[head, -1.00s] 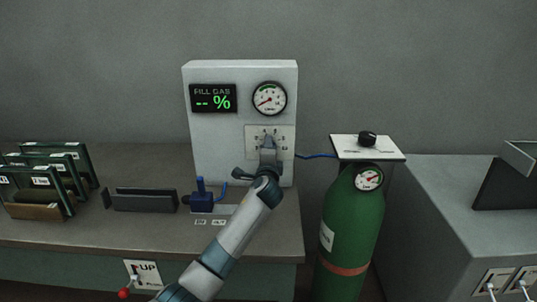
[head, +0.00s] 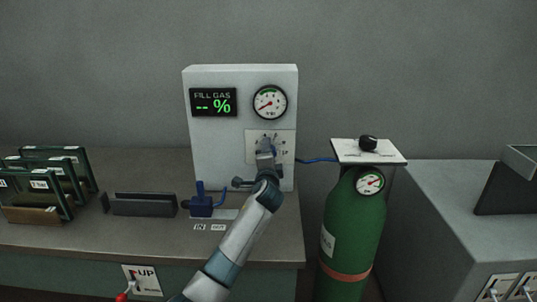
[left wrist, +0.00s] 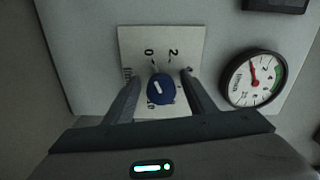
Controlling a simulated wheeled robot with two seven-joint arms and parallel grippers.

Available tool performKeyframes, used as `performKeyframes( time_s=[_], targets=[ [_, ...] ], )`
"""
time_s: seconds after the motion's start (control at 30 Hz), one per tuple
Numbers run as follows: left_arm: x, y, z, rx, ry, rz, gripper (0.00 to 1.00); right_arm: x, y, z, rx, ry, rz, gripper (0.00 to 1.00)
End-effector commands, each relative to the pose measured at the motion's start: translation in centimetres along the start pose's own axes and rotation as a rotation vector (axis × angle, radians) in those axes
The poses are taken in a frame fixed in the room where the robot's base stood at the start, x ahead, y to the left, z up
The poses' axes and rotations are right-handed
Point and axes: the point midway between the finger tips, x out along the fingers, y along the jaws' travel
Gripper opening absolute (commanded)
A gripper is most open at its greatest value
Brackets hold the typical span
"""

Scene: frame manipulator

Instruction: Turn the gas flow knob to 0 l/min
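The gas flow knob (left wrist: 161,89) is a blue round knob with a white mark, on a pale dial plate (left wrist: 135,38) with printed numbers. In the left wrist view the mark slants toward the upper left; the 0 is printed above the knob, and I cannot tell exactly which number the mark meets. My left gripper (left wrist: 161,76) is open, with one finger on each side of the knob and narrow gaps showing. In the head view my left gripper (head: 265,146) is at the plate (head: 284,155) and mostly hides the knob. My right gripper is out of view.
A round gauge (head: 270,102) and a green "FILL GAS -- %" display (head: 213,101) sit above on the white box (head: 240,75). A blue valve (head: 202,203) stands at lower left. A green gas cylinder (head: 350,235) with a black knob (head: 368,143) stands to the right.

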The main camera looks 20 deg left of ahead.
Motion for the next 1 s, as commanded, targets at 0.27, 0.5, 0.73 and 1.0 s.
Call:
performKeyframes(
  time_s=[0.27,0.5,0.73,1.0],
  targets=[
    [-0.1,-0.1,0.0,0.001,0.001,-0.001,0.50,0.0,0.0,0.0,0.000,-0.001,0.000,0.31],
    [-1.1,0.0,0.0,0.001,0.002,-0.002,0.50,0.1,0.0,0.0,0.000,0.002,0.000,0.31],
    [-3.7,0.1,-0.1,0.000,0.002,-0.002,0.50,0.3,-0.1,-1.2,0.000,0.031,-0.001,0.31],
    [-8.3,0.2,0.0,0.000,0.002,-0.001,0.50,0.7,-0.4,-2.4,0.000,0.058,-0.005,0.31]
  ],
)
